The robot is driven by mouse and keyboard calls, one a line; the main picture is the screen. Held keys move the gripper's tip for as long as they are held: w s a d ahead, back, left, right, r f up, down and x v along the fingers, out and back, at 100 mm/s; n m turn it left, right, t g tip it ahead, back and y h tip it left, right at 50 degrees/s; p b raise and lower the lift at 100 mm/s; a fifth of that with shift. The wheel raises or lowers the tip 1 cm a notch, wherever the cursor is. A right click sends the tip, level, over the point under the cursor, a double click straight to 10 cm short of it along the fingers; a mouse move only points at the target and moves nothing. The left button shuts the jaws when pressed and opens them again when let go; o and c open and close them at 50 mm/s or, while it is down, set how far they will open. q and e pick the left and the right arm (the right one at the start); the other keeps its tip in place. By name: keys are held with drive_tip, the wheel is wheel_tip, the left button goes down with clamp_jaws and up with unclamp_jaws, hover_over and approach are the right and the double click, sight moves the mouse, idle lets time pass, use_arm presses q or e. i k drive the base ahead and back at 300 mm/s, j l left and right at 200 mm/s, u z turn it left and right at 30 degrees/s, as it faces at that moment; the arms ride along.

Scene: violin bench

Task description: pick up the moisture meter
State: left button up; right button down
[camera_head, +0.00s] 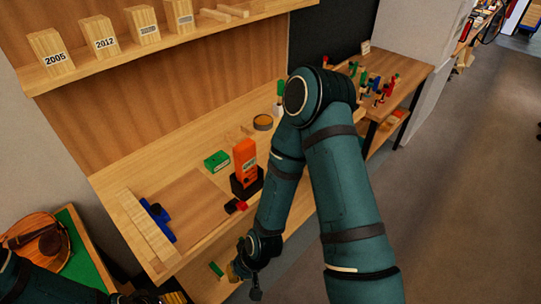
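The moisture meter appears to be the orange handheld device (244,156) with a small display. It stands upright in a black stand (246,183) on the bench (190,204). My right gripper (245,283) hangs low in front of the bench's front edge, below and apart from the meter; whether its fingers are open or shut is too small and dark to tell. My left arm shows at the bottom left corner, and its fingers are not clearly visible.
A green box (217,161), a small red and black item (235,206), a blue tool (158,220) and a round tin (263,122) are on the bench. Labelled wood blocks (101,38) line the shelf above. A violin body (37,240) lies at left on green.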

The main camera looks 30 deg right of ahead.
sight(245, 153)
drive_tip(key=z, duration=0.8)
drive_tip(key=u, duration=1.05)
drive_tip(key=l+z, duration=0.1)
drive_tip(key=z, duration=1)
